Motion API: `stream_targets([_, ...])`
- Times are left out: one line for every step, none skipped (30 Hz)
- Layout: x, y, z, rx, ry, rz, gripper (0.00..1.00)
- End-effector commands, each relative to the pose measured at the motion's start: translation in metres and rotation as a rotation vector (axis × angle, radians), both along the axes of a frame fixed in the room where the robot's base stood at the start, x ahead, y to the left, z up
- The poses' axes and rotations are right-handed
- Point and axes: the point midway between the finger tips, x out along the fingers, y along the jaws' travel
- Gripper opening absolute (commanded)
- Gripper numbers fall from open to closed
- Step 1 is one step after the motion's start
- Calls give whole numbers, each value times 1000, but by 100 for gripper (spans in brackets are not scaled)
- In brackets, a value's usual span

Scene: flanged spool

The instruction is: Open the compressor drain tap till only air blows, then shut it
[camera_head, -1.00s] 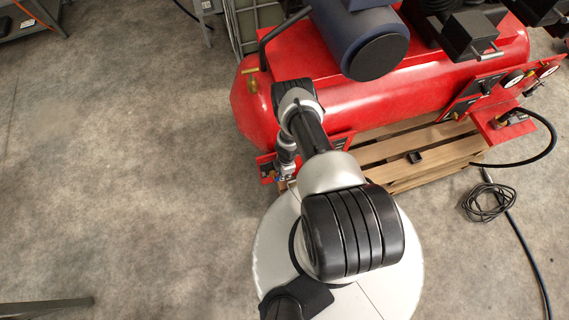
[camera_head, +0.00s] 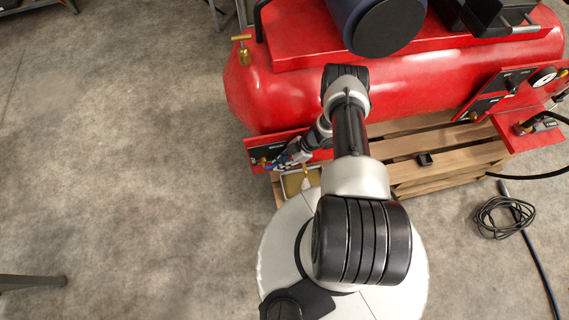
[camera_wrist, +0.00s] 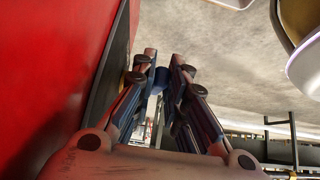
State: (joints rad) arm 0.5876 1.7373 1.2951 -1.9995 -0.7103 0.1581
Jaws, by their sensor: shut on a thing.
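The red compressor tank (camera_head: 400,95) lies across the head view; its side also fills the left of the wrist view (camera_wrist: 40,60). A black panel on its lower left carries a small brass fitting, the drain tap (camera_head: 262,161). My gripper (camera_head: 272,164) reaches left to this tap. In the wrist view my gripper (camera_wrist: 163,75) has its two fingers close together beside the tank's dark panel, shut on the tap. The held part is mostly hidden by the fingers. I cannot tell whether the tap is open or whether anything flows.
A pale-rimmed pan (camera_head: 286,188) with a tan inside sits below the tap, beside the wooden pallet (camera_head: 435,145). A second brass fitting (camera_head: 244,52) is higher on the tank's end. A coiled black cable (camera_head: 500,215) lies at right.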

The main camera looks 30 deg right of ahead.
Motion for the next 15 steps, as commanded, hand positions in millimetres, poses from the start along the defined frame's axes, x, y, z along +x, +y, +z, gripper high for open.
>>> stream_targets([0, -3, -3, 26, -9, -5, 0])
stream_targets([0, -3, -4, 43, -15, -4, 0])
stream_targets([0, -3, -5, 64, -21, -3, 0])
stream_targets([0, -3, -6, 77, -26, -4, 0])
stream_targets([0, -3, -7, 92, -29, -4, 0])
stream_targets([1, -3, -8, 109, -34, -4, 0])
stream_targets([1, -3, -9, 119, -38, -3, 0])
stream_targets([1, -3, -10, 130, -40, -3, 0])
stream_targets([1, -3, -10, 141, -44, -3, 0])
stream_targets([1, -3, -10, 150, -47, -3, 0])
stream_targets([1, -3, -11, 157, -48, -3, 0])
stream_targets([0, -3, -11, 165, -49, -2, 0])
stream_targets([1, -3, -11, 170, -51, -2, 0])
stream_targets([1, -3, -11, 173, -52, -1, 0])
stream_targets([1, -3, -11, 178, -53, -1, 0])
